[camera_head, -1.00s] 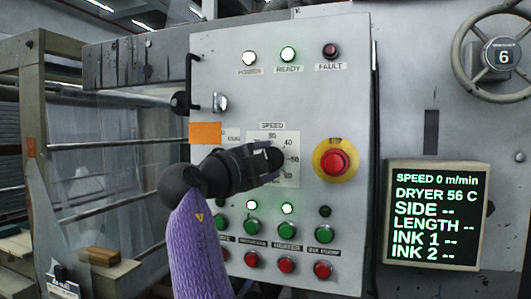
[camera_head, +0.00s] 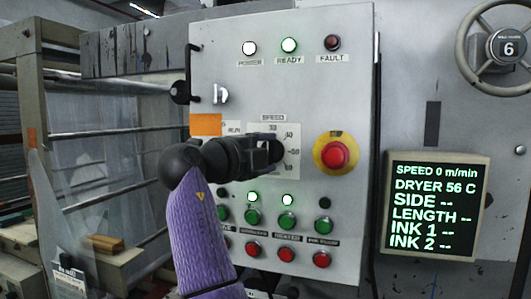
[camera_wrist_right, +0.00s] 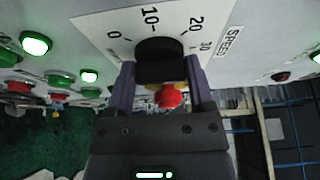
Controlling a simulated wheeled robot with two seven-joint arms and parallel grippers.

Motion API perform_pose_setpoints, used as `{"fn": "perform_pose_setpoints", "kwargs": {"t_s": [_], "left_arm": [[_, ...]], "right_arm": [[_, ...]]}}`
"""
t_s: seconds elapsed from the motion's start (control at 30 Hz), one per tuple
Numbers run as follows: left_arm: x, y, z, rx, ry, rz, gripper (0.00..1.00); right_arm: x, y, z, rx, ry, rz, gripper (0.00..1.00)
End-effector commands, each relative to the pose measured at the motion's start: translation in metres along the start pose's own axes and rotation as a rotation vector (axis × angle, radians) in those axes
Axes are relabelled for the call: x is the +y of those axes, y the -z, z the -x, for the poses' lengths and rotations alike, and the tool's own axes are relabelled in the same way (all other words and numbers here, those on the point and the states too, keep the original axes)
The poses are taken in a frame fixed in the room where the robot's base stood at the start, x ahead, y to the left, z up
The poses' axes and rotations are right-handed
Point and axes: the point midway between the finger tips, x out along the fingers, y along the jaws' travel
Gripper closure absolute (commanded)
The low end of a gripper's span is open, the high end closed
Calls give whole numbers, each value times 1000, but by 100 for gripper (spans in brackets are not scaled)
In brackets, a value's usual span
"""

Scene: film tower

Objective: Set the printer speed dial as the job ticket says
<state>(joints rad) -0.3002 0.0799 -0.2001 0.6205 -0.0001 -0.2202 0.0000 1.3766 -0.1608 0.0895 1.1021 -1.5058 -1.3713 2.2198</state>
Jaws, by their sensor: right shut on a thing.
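The black speed dial knob (camera_wrist_right: 160,62) sits on a white scale plate (camera_wrist_right: 110,28) on the grey panel. In the wrist view the plate shows 0, 10, 20 and 30. No pointer mark can be made out. My right gripper (camera_wrist_right: 161,88) is shut on the knob, one finger on each side. In the head view the right gripper (camera_head: 272,152) hides most of the knob, and the scale plate (camera_head: 290,168) shows around it. An orange card (camera_head: 206,125) and a partly hidden white paper marked RUN (camera_head: 232,128) are left of the dial; no ticket value is readable.
A red emergency stop (camera_head: 336,155) on a yellow ring is close right of the dial. Green buttons (camera_head: 287,220) and red buttons (camera_head: 286,254) are below. A display (camera_head: 435,207) reads SPEED 0 m/min. A handwheel (camera_head: 500,45) is at upper right.

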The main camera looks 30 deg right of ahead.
Motion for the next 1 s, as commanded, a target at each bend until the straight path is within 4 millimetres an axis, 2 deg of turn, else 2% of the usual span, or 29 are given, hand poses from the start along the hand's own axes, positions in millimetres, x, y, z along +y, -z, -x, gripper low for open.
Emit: {"fn": "perform_pose_setpoints", "kwargs": {"t_s": [0.07,0.1,0.23,0.27,0.47,0.53,0.8,0.9,1.0], "left_arm": [[0,0,0,0,0,0,41],[0,0,0,0,0,0,41],[0,0,0,0,0,0,41],[0,0,0,0,0,0,41],[0,0,0,0,0,0,41],[0,0,-4,0,0,0,41],[1,-3,-24,-2,-1,0,41],[1,-3,-27,-2,0,0,41],[1,-3,-28,-2,0,0,41]], "right_arm": [[1,0,0,-2,-2,1,91],[1,-1,0,-2,-2,1,30],[1,0,0,-1,-1,1,3],[1,0,0,-1,-1,1,0],[0,0,1,-1,0,1,0],[1,-1,7,-2,0,0,0],[3,-1,72,-4,1,0,0],[2,-1,89,-4,0,1,0],[1,-1,98,-2,0,1,0]]}}
